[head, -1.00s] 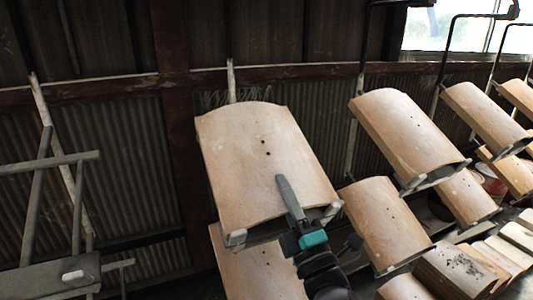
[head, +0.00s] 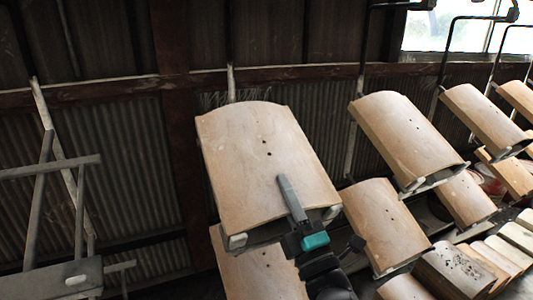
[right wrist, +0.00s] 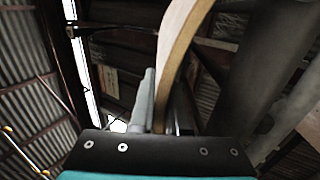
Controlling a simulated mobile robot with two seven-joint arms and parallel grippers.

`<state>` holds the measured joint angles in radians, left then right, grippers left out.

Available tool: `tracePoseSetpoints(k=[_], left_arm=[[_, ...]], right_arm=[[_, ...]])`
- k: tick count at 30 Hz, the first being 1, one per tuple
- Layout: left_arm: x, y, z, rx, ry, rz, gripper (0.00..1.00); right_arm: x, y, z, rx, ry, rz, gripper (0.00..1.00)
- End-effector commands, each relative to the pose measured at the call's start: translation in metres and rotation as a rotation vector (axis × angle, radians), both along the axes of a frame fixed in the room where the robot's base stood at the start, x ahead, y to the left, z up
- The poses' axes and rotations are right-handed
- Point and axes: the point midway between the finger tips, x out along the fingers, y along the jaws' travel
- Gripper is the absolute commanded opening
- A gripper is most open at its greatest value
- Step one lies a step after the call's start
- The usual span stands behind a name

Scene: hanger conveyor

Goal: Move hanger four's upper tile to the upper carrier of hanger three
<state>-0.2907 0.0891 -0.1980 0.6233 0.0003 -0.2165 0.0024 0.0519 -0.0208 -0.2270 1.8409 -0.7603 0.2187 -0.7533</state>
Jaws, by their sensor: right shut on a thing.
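The upper tile (head: 265,160), a curved tan clay tile with small dark holes, lies tilted on the upper carrier (head: 238,241) of the middle hanger. My right gripper (head: 296,205) is shut on the tile's lower edge, one finger lying over its face. The right wrist view shows the tile edge-on (right wrist: 180,45) between the fingers (right wrist: 160,105). The carrier's pale pegs show just below the tile edge; I cannot tell whether they touch it. The hanger (head: 65,165) on the left has a bare carrier (head: 50,278). No hanger numbers are readable. My left gripper is out of view.
A lower tile (head: 255,270) sits under the middle one, partly hidden by my arm. Loaded hangers with tiles (head: 405,140) stand close on the right, with several more tiles at the lower right (head: 455,268). Open space lies between the left and middle hangers.

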Motion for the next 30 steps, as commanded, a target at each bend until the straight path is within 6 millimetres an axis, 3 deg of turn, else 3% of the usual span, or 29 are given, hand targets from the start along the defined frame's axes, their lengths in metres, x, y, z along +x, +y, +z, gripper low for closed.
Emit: tracePoseSetpoints(k=[1,18,30], left_arm=[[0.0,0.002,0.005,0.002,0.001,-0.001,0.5],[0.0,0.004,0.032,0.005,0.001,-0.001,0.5],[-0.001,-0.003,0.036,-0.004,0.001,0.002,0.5]], right_arm=[[-0.003,0.0,0.013,0.005,-0.02,0.005,0.0],[-0.014,-0.005,0.037,0.004,-0.019,0.005,0.0],[-0.017,-0.006,0.041,0.005,-0.019,0.005,0.0]])
